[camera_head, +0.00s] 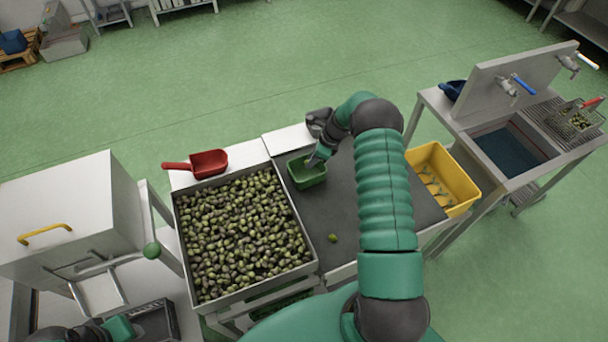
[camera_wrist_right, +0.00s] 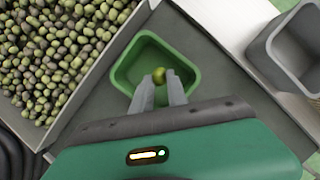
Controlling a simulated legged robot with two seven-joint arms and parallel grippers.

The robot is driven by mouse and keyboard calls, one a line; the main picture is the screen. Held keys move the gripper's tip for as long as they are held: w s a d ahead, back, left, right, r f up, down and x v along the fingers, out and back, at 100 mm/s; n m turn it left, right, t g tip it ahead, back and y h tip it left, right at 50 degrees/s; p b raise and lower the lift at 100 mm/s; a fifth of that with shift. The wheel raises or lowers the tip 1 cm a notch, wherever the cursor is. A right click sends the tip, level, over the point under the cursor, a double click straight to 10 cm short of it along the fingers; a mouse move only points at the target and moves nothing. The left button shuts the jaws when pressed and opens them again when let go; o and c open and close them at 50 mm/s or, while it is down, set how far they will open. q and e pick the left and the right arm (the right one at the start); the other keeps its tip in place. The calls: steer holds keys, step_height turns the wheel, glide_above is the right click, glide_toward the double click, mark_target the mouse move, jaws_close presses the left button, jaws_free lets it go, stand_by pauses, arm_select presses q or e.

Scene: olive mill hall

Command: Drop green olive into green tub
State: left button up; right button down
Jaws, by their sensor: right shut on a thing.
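The green tub (camera_head: 307,180) stands on the dark table top, right of the olive tray. My right gripper (camera_head: 312,161) reaches over the tub. In the right wrist view, its fingers (camera_wrist_right: 160,86) are shut on a green olive (camera_wrist_right: 159,75) at their tips, above the open tub (camera_wrist_right: 123,77). The held olive cannot be made out in the head view. Another green olive (camera_head: 333,238) lies loose on the table. Part of my left arm shows at the bottom left, but its fingers cannot be made out.
A tray full of olives (camera_head: 310,263) is left of the tub, with a red scoop (camera_head: 209,163) behind it. A grey container (camera_wrist_right: 262,45) stands near the tub. A yellow crate (camera_head: 462,188) is at the right, before a sink (camera_head: 508,150).

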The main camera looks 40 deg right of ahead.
steer(key=c, duration=1.7)
jaws_free()
steer(key=shift+s+r, duration=0.15)
steer(key=shift+c, duration=0.2)
steer(key=shift+o, duration=1.2)
steer(key=shift+s+d, duration=0.1)
steer(key=shift+s, duration=0.05)
steer(key=shift+o, duration=1.3)
steer(key=shift+d, duration=0.25)
steer(key=shift+d+f, duration=0.45)
steer(key=shift+a+r, duration=0.3)
steer(key=shift+a, duration=0.15)
steer(key=shift+r, duration=0.25)
arm_select(q)
steer(key=shift+s+d+f+b, duration=0.15)
steer(key=shift+f+b, duration=0.35)
steer(key=shift+b, duration=0.1)
steer(key=shift+s+d+f+b, duration=0.1)
steer(key=shift+f+b, duration=0.4)
steer(key=shift+b, duration=0.05)
arm_select(e)
steer(key=v, duration=1.6)
steer(key=shift+d, duration=0.2)
arm_select(q)
steer(key=shift+d, duration=0.2)
arm_select(e)
steer(key=shift+d, duration=0.2)
